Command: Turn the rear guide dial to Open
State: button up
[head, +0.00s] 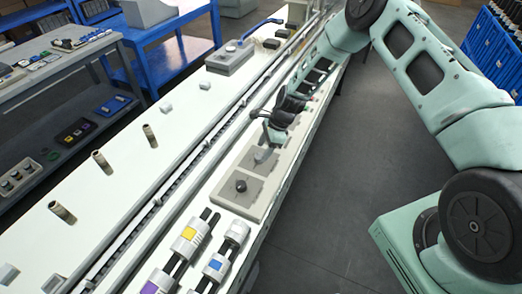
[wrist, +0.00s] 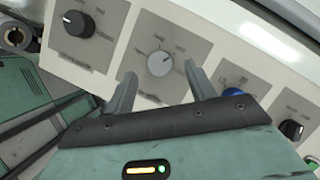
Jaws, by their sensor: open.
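A grey dial (wrist: 159,64) sits on a square grey plate with small labels, in the middle of the wrist view. Its pale pointer mark slants up and right; the labels are too blurred to read. In the head view this dial (head: 262,155) is partly hidden by my gripper. My gripper (wrist: 160,72) is open, with one finger to each side of the grey dial; I cannot tell whether they touch it. In the head view my gripper (head: 269,140) is low over the panel. I cannot tell by label which dial is the rear guide one.
A black dial (wrist: 78,24) is on the neighbouring plate, also in the head view (head: 240,186). A blue knob (wrist: 233,92) and another black dial (wrist: 292,130) are to the right. The floor at right is clear.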

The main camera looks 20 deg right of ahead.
aim_at(260, 156)
jog(key=shift+p+x, duration=0.35)
jog(key=shift+x, duration=1.35)
jog(key=c, duration=1)
jog(key=shift+o, duration=0.2)
